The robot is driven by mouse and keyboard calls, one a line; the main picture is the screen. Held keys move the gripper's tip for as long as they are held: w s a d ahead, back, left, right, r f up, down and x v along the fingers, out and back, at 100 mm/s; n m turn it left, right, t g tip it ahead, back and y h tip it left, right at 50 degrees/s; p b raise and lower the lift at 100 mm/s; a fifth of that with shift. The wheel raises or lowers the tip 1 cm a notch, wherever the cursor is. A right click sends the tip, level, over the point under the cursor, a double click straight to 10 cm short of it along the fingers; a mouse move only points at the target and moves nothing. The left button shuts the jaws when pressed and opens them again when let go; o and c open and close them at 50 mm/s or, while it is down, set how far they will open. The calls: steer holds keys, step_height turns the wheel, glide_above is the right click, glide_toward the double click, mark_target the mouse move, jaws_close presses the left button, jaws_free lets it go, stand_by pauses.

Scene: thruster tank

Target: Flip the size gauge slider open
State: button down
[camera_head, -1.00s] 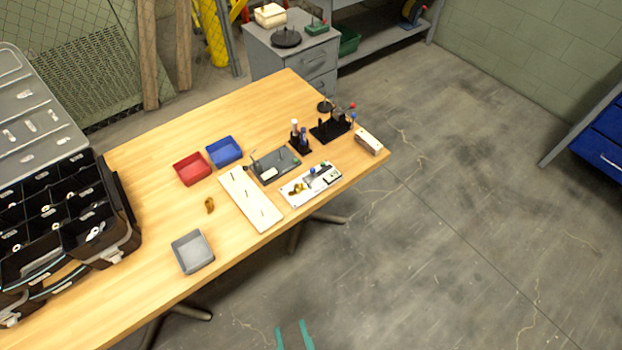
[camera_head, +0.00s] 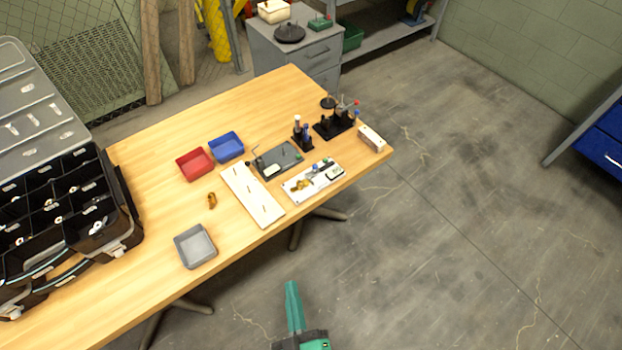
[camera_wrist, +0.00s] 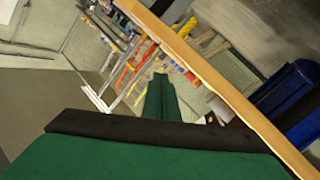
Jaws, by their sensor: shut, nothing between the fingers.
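My gripper (camera_head: 291,284) is at the bottom of the head view, over the floor in front of the table, its teal fingers together and empty. In the wrist view its green fingers (camera_wrist: 160,78) also lie together with nothing between them. On the table are a dark grey plate (camera_head: 287,155) with a small white piece, a white plate (camera_head: 296,195) with brass and blue-topped parts, and a long white board (camera_head: 252,194) with thin dark marks. I cannot tell which of these carries the size gauge slider, nor its position. My gripper is well apart from all of them.
The wooden table (camera_head: 150,255) carries a red bin (camera_head: 195,164), a blue bin (camera_head: 226,147), a grey tray (camera_head: 195,247), a small brass piece (camera_head: 212,201) and a black organizer (camera_head: 75,215). Black stands (camera_head: 334,126) and a white box (camera_head: 371,139) stand at the far right corner. The floor is clear.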

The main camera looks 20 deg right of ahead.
steer(key=w+d+f+n+t+h, duration=0.15)
steer(key=w+d+n, duration=0.3)
steer(key=w, duration=0.65)
steer(key=n+h, duration=0.1)
steer(key=n, duration=0.6)
glide_toward(317, 182)
steer(key=a+r, duration=0.2)
steer(key=r, duration=0.1)
steer(key=shift+s+a+t, duration=0.15)
steer(key=shift+s+t, duration=0.1)
steer(key=shift+s, duration=0.1)
steer(key=x, duration=1)
steer(key=shift+h, duration=0.25)
steer(key=shift+w+d, duration=0.35)
steer(key=shift+d, duration=0.9)
